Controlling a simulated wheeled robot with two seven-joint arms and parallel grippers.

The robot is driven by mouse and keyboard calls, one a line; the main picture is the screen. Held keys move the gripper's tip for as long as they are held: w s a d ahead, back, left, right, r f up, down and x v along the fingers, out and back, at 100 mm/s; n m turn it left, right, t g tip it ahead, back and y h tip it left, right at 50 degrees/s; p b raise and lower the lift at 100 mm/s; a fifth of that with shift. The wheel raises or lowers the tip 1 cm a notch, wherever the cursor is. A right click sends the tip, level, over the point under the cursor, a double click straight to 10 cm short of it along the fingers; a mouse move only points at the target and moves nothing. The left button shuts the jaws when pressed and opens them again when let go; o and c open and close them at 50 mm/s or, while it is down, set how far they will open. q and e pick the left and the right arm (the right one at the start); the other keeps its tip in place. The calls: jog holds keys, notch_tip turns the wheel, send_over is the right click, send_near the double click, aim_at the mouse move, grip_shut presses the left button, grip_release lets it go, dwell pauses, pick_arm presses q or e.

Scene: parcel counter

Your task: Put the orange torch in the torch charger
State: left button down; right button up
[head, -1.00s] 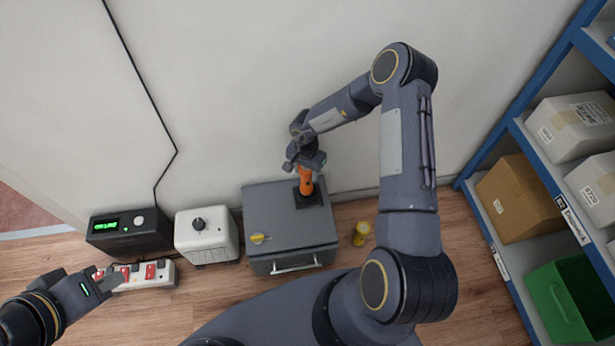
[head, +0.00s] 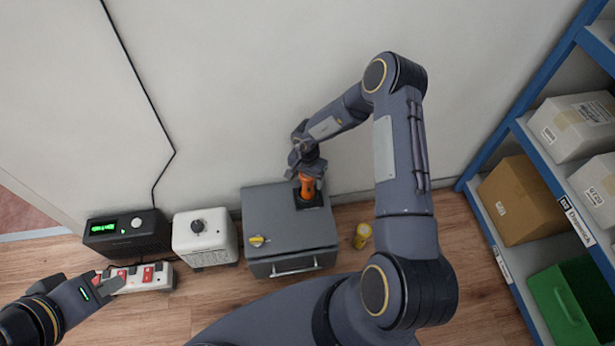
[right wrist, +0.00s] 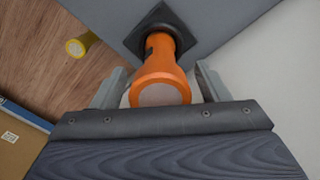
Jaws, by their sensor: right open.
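The orange torch (head: 307,187) stands on the torch charger (head: 318,202), a black square base on top of a grey cabinet. In the right wrist view the torch (right wrist: 160,75) has its narrow end at the black charger (right wrist: 153,22) and its wide, pale-faced end toward me. How deep it sits is hard to tell. My right gripper (right wrist: 160,90) is open, with one finger on each side of the torch's wide end and visible gaps between. In the head view the right gripper (head: 305,166) is above the torch. My left gripper (head: 105,283) is over the power strip; its opening is unclear.
The grey cabinet (head: 275,225) has a yellow knob and a front handle. Left of it are a white box with a dial (head: 205,240), a black unit with a green display (head: 125,240) and a power strip (head: 150,277). A yellow cylinder (head: 362,236) stands at right, before shelving (head: 510,235).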

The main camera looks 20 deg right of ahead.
notch_tip(320, 180, up, 12)
jog(key=p, duration=0.4)
jog(key=shift+r, duration=0.15)
dwell(0.4)
